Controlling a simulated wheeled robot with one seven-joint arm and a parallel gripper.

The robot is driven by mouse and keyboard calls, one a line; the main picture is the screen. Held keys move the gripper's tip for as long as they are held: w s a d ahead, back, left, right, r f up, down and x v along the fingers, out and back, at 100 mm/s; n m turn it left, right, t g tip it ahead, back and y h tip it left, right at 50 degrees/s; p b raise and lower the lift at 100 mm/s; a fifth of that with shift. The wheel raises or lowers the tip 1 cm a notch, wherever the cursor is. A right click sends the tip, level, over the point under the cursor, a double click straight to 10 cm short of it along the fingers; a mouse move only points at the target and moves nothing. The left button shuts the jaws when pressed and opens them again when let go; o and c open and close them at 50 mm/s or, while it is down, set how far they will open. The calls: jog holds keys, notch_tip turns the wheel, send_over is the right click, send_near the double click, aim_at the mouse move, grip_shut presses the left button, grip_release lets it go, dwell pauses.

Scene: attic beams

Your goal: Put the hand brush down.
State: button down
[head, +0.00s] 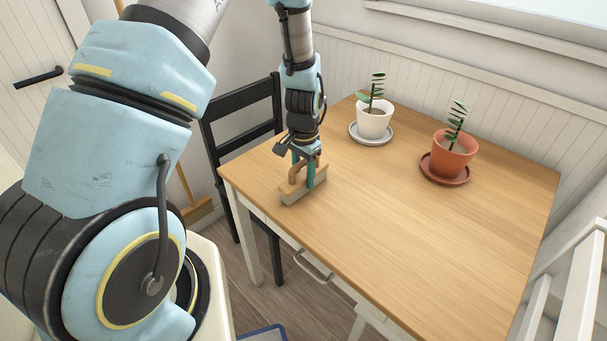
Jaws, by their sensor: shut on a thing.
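The hand brush (304,188) has a tan wooden body and handle with paler bristles below. It is at the left part of the wooden table (400,230), near the table's front left edge. My gripper (304,168) has teal fingers and points down over the brush, shut on its handle. The bristles appear at or just above the tabletop; I cannot tell if they touch it. Part of the handle is hidden by the fingers.
A white pot with a plant (374,120) on a grey saucer and a terracotta pot with a plant (453,152) on a matching saucer stand toward the back. The table's middle and front are clear. A black chair (243,112) stands at the left, a white chair (578,290) at the right.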

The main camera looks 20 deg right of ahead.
jog(key=shift+f, duration=0.15)
jog(key=shift+c, duration=1.8)
grip_release()
notch_tip(320, 180, up, 12)
jog(key=b, duration=0.3)
jog(key=shift+r, duration=0.2)
jog(key=s+a+r+n, duration=0.1)
jog(key=a+r+n, duration=0.1)
jog(key=a, duration=0.6)
jog(key=s+a+r+n+t, duration=0.1)
jog(key=s+a+n, duration=0.1)
jog(key=a+n, duration=0.3)
jog(key=s+a+r+n, duration=0.1)
jog(key=a+n, duration=0.3)
jog(key=a, duration=0.9)
jog(key=shift+s+r+t, duration=0.25)
jog(key=shift+r+t, duration=0.05)
jog(key=shift+r, duration=0.55)
